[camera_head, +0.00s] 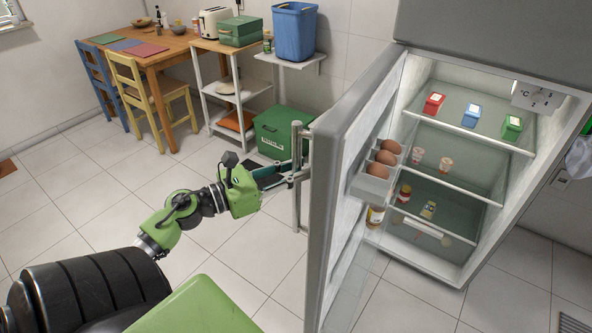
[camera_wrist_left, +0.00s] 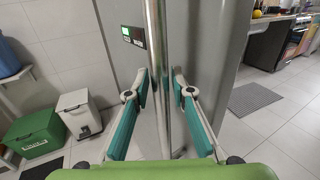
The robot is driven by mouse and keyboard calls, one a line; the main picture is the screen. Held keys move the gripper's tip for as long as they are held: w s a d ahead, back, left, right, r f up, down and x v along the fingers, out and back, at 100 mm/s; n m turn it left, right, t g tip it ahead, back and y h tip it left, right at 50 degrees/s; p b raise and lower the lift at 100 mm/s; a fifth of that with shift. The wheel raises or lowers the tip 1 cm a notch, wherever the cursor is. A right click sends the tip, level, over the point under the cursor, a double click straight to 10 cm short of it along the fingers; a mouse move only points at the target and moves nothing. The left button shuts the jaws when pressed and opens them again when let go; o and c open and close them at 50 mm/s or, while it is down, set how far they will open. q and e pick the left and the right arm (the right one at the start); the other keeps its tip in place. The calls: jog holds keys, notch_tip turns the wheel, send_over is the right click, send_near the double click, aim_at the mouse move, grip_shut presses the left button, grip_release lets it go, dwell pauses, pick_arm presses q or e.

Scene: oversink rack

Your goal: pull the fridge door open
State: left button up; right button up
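The fridge door (camera_head: 332,190) stands wide open in the head view, with the lit shelves of the fridge (camera_head: 470,150) showing to its right. The vertical bar handle (camera_head: 297,133) is on the door's outer face. My left gripper (camera_head: 294,174) is at the handle's lower half. In the left wrist view, the handle (camera_wrist_left: 155,40) runs between the two teal-padded fingers of my left gripper (camera_wrist_left: 160,88). The fingers are apart, with gaps showing on both sides of the bar. The door face (camera_wrist_left: 205,50) is behind them. My right gripper is not in view.
Eggs (camera_head: 381,163) sit in the door rack. Small cartons (camera_head: 472,115) and jars stand on the shelves. A green box (camera_head: 283,131) is on the floor behind the handle. A table (camera_head: 165,48) with chairs is at the back left. The floor left of the door is clear.

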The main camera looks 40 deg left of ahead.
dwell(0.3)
pick_arm(q)
jog(key=v, duration=1.2)
